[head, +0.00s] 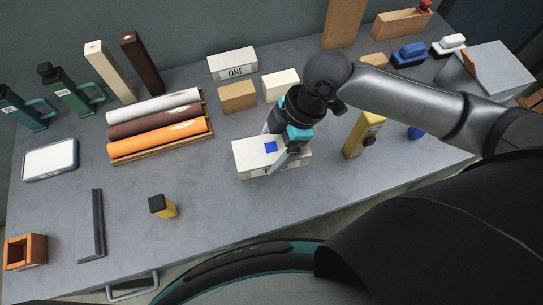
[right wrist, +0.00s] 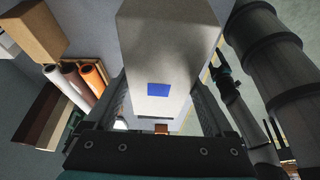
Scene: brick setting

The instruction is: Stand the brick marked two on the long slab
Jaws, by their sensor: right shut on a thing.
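My right gripper (head: 280,152) is shut on a long white brick (head: 248,158), low over the middle of the table. The brick lies flat and has a blue square on top; no number shows on it. In the right wrist view the white brick (right wrist: 165,40) fills the space between the fingers (right wrist: 160,105), the blue square near them. I cannot tell whether it touches the table or another block under it. A white brick marked ONE (head: 232,65) lies farther back. I cannot tell which piece is the long slab.
Behind the held brick are a tan block (head: 238,97) and a cream block (head: 281,84). Colored rolls (head: 158,134) lie to the left. A small yellow piece (head: 163,206) stands front left. The front middle is clear.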

